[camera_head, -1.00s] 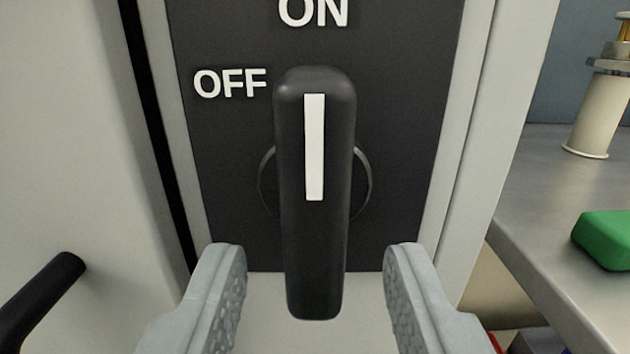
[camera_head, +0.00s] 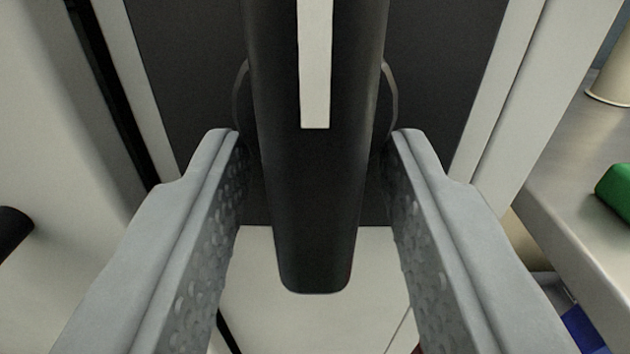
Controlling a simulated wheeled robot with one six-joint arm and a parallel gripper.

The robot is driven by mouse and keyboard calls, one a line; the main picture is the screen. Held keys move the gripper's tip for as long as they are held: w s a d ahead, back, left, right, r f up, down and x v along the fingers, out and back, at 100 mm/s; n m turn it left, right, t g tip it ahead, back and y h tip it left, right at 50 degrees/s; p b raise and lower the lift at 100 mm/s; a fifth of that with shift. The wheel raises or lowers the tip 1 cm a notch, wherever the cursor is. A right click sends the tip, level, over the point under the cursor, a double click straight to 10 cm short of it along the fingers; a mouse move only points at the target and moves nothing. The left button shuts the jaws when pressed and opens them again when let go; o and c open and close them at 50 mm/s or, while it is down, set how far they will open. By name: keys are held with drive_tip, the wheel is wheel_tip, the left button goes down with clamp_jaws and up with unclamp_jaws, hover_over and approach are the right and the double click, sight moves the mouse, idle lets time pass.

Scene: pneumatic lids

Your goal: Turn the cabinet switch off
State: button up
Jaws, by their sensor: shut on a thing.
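The cabinet switch (camera_head: 316,205) is a black bar-shaped handle with a white stripe (camera_head: 315,65). It stands upright in the camera view, its top cut off by the frame. It sits on a dark panel (camera_head: 440,60). My gripper (camera_head: 315,138) has one grey finger on each side of the handle and is shut on it. The fingertips reach toward the panel beside the handle's round base. The ON and OFF labels are out of view now.
A black bar handle (camera_head: 12,228) shows at the left edge on the pale cabinet front. At the right is a grey counter (camera_head: 570,180) with a green block (camera_head: 615,190) and the base of a pale cylinder (camera_head: 610,85). A blue thing (camera_head: 585,332) lies low at the right.

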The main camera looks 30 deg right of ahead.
drive_tip(key=shift+n, duration=0.3)
drive_tip(key=n, duration=0.4)
drive_tip(key=shift+s+d+r+n, duration=0.1)
drive_tip(key=shift+s+d+n, duration=0.1)
drive_tip(key=shift+d+n, duration=0.15)
drive_tip(key=shift+s+d+r+n, duration=0.1)
drive_tip(key=shift+r+n, duration=0.1)
drive_tip(key=shift+n, duration=1.85)
drive_tip(key=shift+s+d+r+n, duration=0.1)
drive_tip(key=shift+r+n, duration=0.15)
drive_tip(key=shift+n, duration=1.8)
drive_tip(key=shift+d+r+n, duration=0.1)
drive_tip(key=shift+r+n, duration=0.1)
drive_tip(key=shift+n, duration=1.85)
drive_tip(key=o, duration=0.6)
drive_tip(key=shift+n, duration=0.3)
drive_tip(key=shift+a, duration=0.1)
